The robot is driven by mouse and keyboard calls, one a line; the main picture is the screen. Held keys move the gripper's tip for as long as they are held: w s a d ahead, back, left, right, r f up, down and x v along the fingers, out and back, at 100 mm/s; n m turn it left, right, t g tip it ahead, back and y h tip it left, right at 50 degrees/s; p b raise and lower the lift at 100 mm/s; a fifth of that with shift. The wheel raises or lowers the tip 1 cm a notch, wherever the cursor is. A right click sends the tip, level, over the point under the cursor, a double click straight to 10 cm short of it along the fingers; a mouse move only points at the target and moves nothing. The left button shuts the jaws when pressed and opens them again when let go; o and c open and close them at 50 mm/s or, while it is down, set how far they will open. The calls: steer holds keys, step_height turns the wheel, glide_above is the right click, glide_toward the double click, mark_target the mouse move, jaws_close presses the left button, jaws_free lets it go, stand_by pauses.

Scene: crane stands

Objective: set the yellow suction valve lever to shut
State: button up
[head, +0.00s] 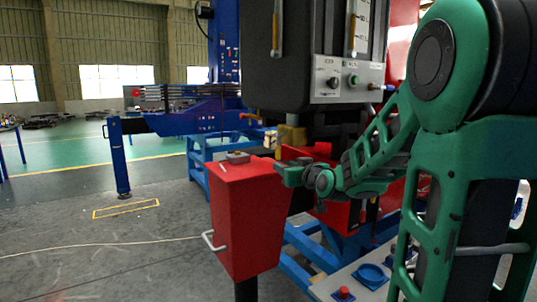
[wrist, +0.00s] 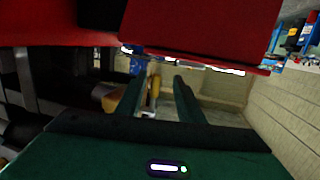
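A yellow lever (wrist: 154,88) shows in the wrist view between my two green fingers, with a yellow-brass body (wrist: 110,102) just left of it. I cannot tell how deep it sits between the fingers, and no contact shows. In the head view a yellow-brass fitting (head: 292,136) is under the dark cabinet, just behind my gripper (head: 283,173); its lever cannot be made out there. My gripper (wrist: 158,98) is open, its fingers apart on either side of the lever in the wrist view. The lever's shut or open setting cannot be read.
A red tapered box (head: 248,220) stands close left of and below my gripper. The dark cabinet (head: 320,45) with its control panel (head: 348,83) hangs above. A blue frame (head: 300,240) and a grey box with a red button (head: 344,293) are lower right. Floor at left is open.

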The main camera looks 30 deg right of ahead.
mark_target(279, 153)
steer(key=shift+w+d+r+t, duration=0.15)
steer(key=shift+w+r+t, duration=0.15)
steer(key=shift+r, duration=0.3)
steer(key=shift+w+d+r+t, duration=0.1)
steer(key=shift+w+r+t, duration=0.15)
steer(key=shift+r, duration=0.3)
steer(key=shift+w+r, duration=0.2)
steer(key=w, duration=0.3)
steer(key=w+d, duration=0.1)
steer(key=w, duration=0.6)
steer(key=shift+w+d, duration=0.1)
steer(key=shift+d, duration=0.25)
jaws_close()
